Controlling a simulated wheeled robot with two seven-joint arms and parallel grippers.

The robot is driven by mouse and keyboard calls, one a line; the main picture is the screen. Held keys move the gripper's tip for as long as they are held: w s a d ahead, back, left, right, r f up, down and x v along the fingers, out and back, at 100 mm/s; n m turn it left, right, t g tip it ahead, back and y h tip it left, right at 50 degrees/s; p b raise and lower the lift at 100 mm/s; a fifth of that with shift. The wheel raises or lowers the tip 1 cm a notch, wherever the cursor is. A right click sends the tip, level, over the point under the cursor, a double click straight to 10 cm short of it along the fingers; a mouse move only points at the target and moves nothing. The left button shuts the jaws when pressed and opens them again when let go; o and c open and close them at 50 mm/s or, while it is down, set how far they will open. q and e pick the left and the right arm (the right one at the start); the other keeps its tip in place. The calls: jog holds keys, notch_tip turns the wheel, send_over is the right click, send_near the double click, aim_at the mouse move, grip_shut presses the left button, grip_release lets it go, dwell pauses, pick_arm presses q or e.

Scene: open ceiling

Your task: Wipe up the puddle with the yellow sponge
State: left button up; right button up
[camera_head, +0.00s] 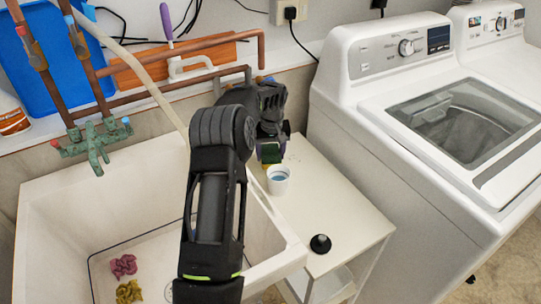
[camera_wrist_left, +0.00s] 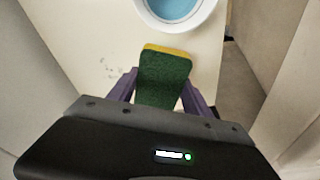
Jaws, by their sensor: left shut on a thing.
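The sponge (camera_wrist_left: 163,75) shows in the left wrist view with a dark green scouring face and a yellow edge. My left gripper (camera_wrist_left: 160,92) is shut on it, with a purple finger on each side. In the head view the sponge (camera_head: 270,153) shows dark green below my left gripper (camera_head: 271,138), near the back of the white side table (camera_head: 325,205). Small faint bluish spots (camera_wrist_left: 111,70) lie on the tabletop left of the sponge in the wrist view; I cannot tell whether they are the puddle. My right gripper is not in view.
A white cup (camera_head: 278,184) with blue liquid stands close to the sponge. A black knob-like object (camera_head: 320,243) stands near the table's front. The sink (camera_head: 60,215), left, holds pink (camera_head: 123,266) and yellow (camera_head: 129,292) clumps. A washing machine (camera_head: 400,190) stands right.

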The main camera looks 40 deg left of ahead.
aim_at(271, 152)
pick_arm(q)
jog(key=shift+r+p, duration=0.65)
jog(key=shift+r, duration=0.9)
jog(key=shift+r+p, duration=1.05)
jog(key=shift+r, duration=0.5)
jog(key=shift+f, duration=0.1)
